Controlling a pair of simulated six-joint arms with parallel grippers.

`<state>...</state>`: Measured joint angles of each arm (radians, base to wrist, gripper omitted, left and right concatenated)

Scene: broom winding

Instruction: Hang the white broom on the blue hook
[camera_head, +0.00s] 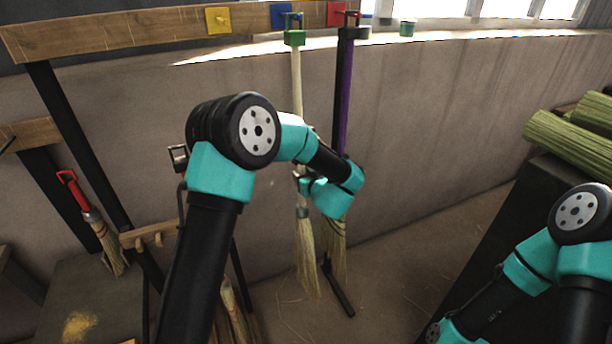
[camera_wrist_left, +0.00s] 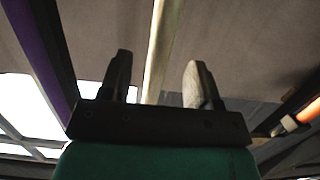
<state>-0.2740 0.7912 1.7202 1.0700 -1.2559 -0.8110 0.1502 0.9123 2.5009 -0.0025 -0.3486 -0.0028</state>
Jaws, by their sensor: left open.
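The white broom, with a pale handle (camera_head: 297,85), a green cap (camera_head: 294,37) and straw bristles (camera_head: 306,260), hangs upright below the blue plate (camera_head: 281,15) of the wall rack. Its loop is at the hook there; the exact contact is too small to tell. My left gripper (camera_head: 301,180) is at the lower handle, partly hidden by my wrist. In the left wrist view the gripper (camera_wrist_left: 157,78) is open, and the pale handle (camera_wrist_left: 162,45) runs between its two fingers without both touching it. My right gripper is out of view; only its arm shows at lower right.
A purple-handled broom (camera_head: 343,100) hangs close on the right, below the red plate (camera_head: 336,13). The yellow plate (camera_head: 218,20) is bare. A red-handled brush (camera_head: 88,212) is at left. Green bundles (camera_head: 570,135) lie on a dark table at right.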

